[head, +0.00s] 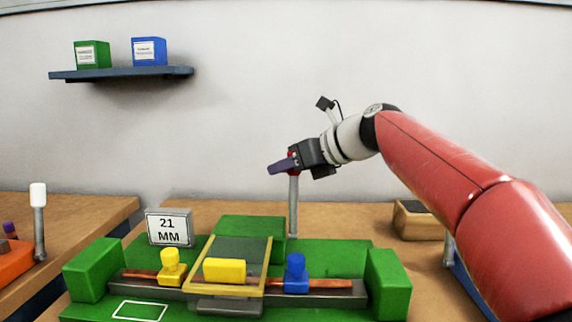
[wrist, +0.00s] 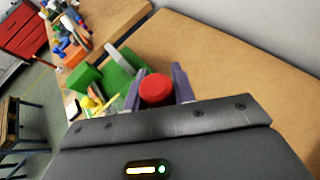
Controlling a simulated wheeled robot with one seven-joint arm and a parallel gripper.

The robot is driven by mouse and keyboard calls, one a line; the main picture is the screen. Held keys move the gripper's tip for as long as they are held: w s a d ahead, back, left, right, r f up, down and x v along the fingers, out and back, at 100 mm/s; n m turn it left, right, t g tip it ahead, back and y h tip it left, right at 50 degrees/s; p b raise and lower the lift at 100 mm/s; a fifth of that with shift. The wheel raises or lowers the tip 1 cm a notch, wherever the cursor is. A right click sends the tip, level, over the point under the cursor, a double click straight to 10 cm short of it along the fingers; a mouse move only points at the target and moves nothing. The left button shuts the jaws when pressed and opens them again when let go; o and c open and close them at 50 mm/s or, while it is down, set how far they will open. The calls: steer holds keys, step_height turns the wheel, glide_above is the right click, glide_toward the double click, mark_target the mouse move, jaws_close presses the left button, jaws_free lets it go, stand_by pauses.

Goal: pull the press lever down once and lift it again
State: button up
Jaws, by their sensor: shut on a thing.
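The press lever (head: 294,205) is a grey upright rod with a red knob at its top, behind the green press base (head: 335,257). My gripper (head: 284,165) is at the top of the lever, shut on the red knob, which is mostly hidden by the fingers in the head view. In the wrist view the round red knob (wrist: 156,90) sits between the two purple fingers (wrist: 158,89). The lever stands close to upright. The press has a yellow frame with a yellow block (head: 224,270) inside it.
A yellow peg (head: 170,267) and a blue peg (head: 296,273) stand along the copper-coloured bar. A wooden box (head: 418,220) is at right. A shelf (head: 120,74) with two boxes hangs on the wall.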

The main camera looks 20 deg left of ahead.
steer(key=shift+w, duration=0.3)
steer(key=o, duration=1)
steer(key=v, duration=0.7)
steer(key=shift+d+r, duration=0.15)
steer(key=shift+d, duration=0.1)
